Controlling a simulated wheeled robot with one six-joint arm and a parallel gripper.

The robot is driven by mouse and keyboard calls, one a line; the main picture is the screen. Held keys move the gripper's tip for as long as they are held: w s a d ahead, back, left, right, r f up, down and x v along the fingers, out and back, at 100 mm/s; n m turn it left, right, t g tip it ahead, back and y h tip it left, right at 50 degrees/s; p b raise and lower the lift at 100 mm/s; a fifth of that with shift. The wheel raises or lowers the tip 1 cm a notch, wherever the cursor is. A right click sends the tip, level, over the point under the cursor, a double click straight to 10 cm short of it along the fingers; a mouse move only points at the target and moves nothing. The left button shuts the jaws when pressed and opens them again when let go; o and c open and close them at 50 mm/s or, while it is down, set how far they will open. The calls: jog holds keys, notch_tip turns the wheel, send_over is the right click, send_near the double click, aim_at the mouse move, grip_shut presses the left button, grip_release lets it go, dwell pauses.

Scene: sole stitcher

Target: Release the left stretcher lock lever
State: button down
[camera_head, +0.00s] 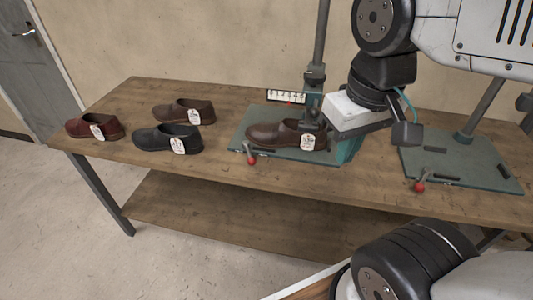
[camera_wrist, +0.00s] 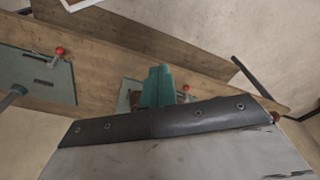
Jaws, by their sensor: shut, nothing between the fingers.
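The left stretcher has a teal base plate (camera_head: 238,135) with a brown shoe (camera_head: 270,134) on it. Its lock lever, with a red ball knob (camera_head: 251,160), sits at the plate's front edge, left of the shoe's middle. The knob also shows in the wrist view (camera_wrist: 186,88), just right of the teal fingers. My gripper (camera_head: 346,154) points down at the right end of this plate, apart from the knob. Its teal fingers (camera_wrist: 156,86) are shut with nothing between them. They hide part of the plate in the wrist view.
A second, empty stretcher plate (camera_head: 465,165) with its own red knob (camera_head: 419,186) stands to the right. A black shoe (camera_head: 160,139), a brown shoe (camera_head: 183,111) and a reddish shoe (camera_head: 85,127) stand on the table (camera_head: 120,100) at left. Stretcher posts rise behind.

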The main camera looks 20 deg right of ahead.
aim_at(249, 153)
jog(key=w+a+f+m+y, duration=0.1)
jog(key=w+f+m, duration=0.2)
jog(key=w+m, duration=0.4)
jog(key=w+a+f+m+y, duration=0.15)
jog(key=w+m, duration=0.35)
jog(key=w, duration=0.5)
jog(key=w+d+f+m, duration=0.2)
jog(key=w+f+m, duration=0.8)
jog(key=w+f, duration=0.1)
jog(key=shift+w+d+f+m, duration=0.25)
jog(key=shift+w+f+m, duration=0.15)
jog(key=shift+f, duration=0.15)
jog(key=shift+y, duration=0.25)
jog(key=x, duration=1)
